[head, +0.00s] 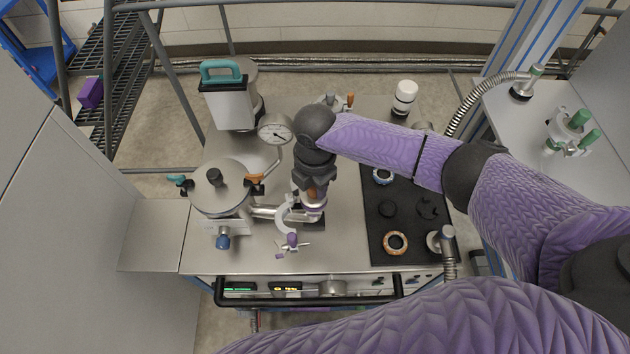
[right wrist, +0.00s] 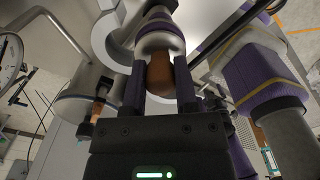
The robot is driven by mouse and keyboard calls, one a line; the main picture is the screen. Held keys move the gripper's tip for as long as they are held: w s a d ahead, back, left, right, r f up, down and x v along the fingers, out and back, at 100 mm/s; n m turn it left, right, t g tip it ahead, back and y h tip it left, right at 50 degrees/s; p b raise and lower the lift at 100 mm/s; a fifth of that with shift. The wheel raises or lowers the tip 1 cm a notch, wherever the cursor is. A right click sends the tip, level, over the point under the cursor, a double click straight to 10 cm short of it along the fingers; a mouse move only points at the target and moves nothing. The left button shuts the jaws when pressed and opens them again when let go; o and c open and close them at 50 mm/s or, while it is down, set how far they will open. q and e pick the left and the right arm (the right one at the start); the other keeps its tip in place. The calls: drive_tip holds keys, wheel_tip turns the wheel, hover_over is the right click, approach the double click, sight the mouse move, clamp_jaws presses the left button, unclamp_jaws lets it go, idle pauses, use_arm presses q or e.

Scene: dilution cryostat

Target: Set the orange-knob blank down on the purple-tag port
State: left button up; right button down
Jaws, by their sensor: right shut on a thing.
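My right gripper (head: 314,196) points down over the metal bench top and is shut on the orange knob of the blank. In the right wrist view the orange knob (right wrist: 160,74) sits between the two dark fingers, with the blank's pale metal disc (right wrist: 158,43) beyond it. A purple band of the purple-tag port (right wrist: 157,20) shows just past the disc, in line with it. In the head view the port is mostly hidden under the gripper. I cannot tell whether blank and port touch. An open silver clamp (head: 286,214) with a purple knob hangs beside the port. My left gripper is not in view.
A round metal vessel (head: 220,188) stands left, with a pressure gauge (head: 275,129) near my right wrist. A teal-handled box (head: 228,100) stands behind. A black mat (head: 378,240) at right holds rings and dark round parts. A white-capped bottle (head: 404,97) stands at the back.

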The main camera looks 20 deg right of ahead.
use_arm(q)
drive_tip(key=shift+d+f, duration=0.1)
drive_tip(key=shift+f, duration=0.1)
use_arm(e)
drive_tip(key=shift+f, duration=0.3)
drive_tip(key=c, duration=0.5)
unclamp_jaws()
drive_tip(key=shift+o, duration=1)
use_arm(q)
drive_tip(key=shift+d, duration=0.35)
use_arm(e)
wheel_tip(320, 180, up, 10)
drive_tip(key=shift+p, duration=1.25)
drive_tip(key=shift+r, duration=0.3)
use_arm(q)
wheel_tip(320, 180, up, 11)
drive_tip(key=p, duration=0.8)
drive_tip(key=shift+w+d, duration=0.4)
use_arm(e)
wheel_tip(320, 180, up, 6)
drive_tip(key=shift+r, duration=0.2)
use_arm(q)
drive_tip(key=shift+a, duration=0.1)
